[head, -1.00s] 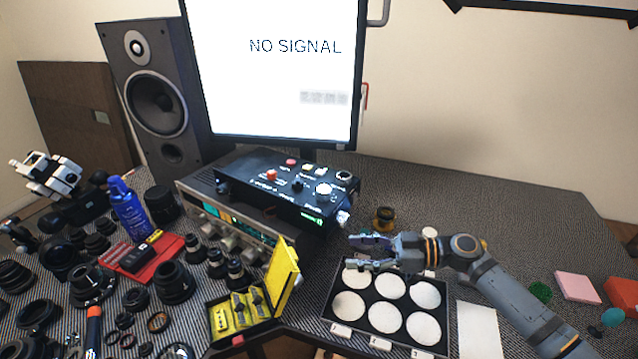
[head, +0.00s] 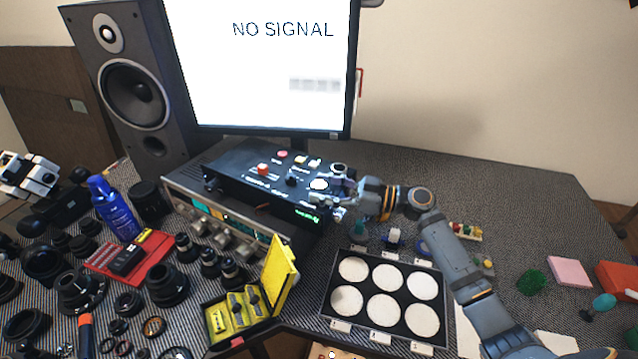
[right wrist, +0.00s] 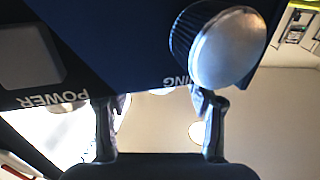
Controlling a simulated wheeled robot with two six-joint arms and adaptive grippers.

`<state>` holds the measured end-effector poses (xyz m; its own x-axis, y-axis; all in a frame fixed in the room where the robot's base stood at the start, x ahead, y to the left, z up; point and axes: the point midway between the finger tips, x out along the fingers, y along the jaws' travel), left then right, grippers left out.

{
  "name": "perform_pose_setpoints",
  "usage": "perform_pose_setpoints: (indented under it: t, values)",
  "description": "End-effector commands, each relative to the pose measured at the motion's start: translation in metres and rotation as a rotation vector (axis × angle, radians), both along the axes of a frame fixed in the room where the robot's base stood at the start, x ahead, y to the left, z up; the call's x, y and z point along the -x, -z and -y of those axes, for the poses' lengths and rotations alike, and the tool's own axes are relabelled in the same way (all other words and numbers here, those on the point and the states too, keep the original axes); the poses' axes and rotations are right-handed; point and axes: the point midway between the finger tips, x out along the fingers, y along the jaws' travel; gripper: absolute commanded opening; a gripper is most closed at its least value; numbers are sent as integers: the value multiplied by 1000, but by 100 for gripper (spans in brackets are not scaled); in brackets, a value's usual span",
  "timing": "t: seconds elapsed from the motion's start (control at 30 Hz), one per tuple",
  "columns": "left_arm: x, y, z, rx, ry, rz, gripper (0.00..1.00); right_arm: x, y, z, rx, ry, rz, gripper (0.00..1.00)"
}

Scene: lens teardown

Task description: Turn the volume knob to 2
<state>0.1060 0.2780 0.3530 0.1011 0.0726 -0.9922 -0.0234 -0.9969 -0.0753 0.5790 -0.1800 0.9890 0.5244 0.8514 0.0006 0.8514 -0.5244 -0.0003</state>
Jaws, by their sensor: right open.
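A black control box (head: 235,180) with several knobs and buttons stands on the receiver (head: 185,195). A silver-topped knob (head: 318,184) and a dark knob (head: 292,181) are on its top. The labels are too small to tell which is volume. My right gripper (head: 340,200) is open at the box's right end, close to the silver-topped knob. In the right wrist view, a large silver-capped ribbed knob (right wrist: 228,47) lies beyond the right finger, not between the fingers. Upside-down lettering reads POWER and partly "NING".
A monitor (head: 265,70) reading NO SIGNAL stands behind the box. A tray (head: 327,295) with round white pads and an open yellow case (head: 278,275) are in front. Several lenses and a blue bottle (head: 115,210) crowd the left. The back right tabletop is largely clear.

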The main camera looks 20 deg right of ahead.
Motion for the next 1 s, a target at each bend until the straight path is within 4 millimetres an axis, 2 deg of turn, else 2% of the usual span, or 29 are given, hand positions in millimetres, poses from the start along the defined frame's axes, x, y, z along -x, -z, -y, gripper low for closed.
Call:
perform_pose_setpoints:
  t: [0.1, 0.4, 0.47, 0.8, 0.83, 1.0]
  values:
    - [-11, -6, 0, 1, 0, 18, 0, -5, -2, -9, -1, -2, 1, 58]
    - [-3, -5, 0, 0, 0, 5, 0, -7, 0, -12, 1, -2, 0, 58]
    - [-1, -4, 0, 0, 0, 2, 0, -7, 0, -12, 1, -2, 0, 51]
    - [2, -4, 0, 0, 0, -3, 0, -6, 0, -11, 1, -2, 0, 5]
    - [2, -4, 0, 0, 0, -3, 0, -6, 0, -11, 1, -2, 0, 2]
    - [2, -3, 0, 0, 0, -2, 0, -6, 1, -12, 2, 12, 1, 2]
